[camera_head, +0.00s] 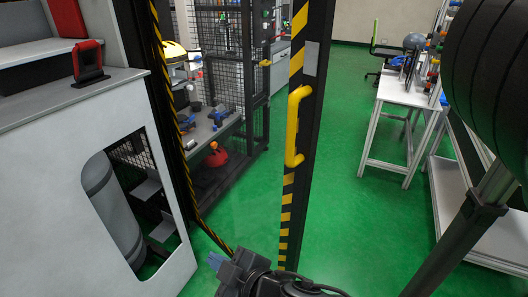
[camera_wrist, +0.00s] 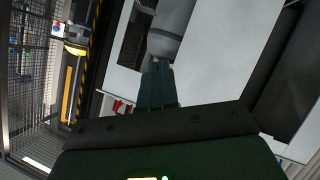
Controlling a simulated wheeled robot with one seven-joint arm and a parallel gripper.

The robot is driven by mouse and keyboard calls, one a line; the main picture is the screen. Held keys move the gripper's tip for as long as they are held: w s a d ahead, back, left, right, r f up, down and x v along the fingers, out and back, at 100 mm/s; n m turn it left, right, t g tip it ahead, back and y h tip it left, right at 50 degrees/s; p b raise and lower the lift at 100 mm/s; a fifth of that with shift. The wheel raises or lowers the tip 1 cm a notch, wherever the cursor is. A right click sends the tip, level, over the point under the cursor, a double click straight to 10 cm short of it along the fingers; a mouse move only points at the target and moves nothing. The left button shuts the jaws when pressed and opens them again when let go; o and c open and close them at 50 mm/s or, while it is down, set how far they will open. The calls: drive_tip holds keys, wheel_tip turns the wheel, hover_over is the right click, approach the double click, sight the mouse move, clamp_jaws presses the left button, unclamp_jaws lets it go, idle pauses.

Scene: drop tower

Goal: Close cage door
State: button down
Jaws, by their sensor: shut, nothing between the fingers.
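The cage door's dark edge post with yellow and black stripes (camera_head: 299,150) stands upright near the middle of the head view. A yellow handle (camera_head: 292,127) is fixed to it. The door stands apart from the striped frame post (camera_head: 165,80) on its left, so it is open. My gripper (camera_head: 216,262) is low in the head view, left of the door's lower edge and well below the handle. In the wrist view my gripper (camera_wrist: 157,75) is shut and empty, with its fingers together in front of a grey cylinder.
A white cabinet (camera_head: 90,160) with a cut-out holding a grey cylinder (camera_head: 113,210) stands at the left. A white table (camera_head: 407,95) and a shelf are at the right. A dark ribbed cylinder (camera_head: 490,75) fills the upper right. Green floor (camera_head: 345,150) is clear beyond the door.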

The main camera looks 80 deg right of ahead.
drive_tip(key=w+d+m+g+h+b, duration=0.1)
drive_tip(key=w+d+m+h+b, duration=0.1)
drive_tip(key=w+d+h, duration=0.3)
drive_tip(key=m+g+h+b, duration=0.4)
drive_tip(key=m+g+b, duration=0.4)
drive_tip(key=m+g, duration=1.35)
approach(273, 132)
drive_tip(key=shift+m+t, duration=0.65)
drive_tip(key=x, duration=0.4)
drive_tip(key=p+x, duration=0.1)
drive_tip(key=x, duration=0.1)
drive_tip(key=shift+s+d+r, duration=0.2)
drive_tip(key=shift+s+r, duration=0.15)
drive_tip(key=shift+s, duration=0.15)
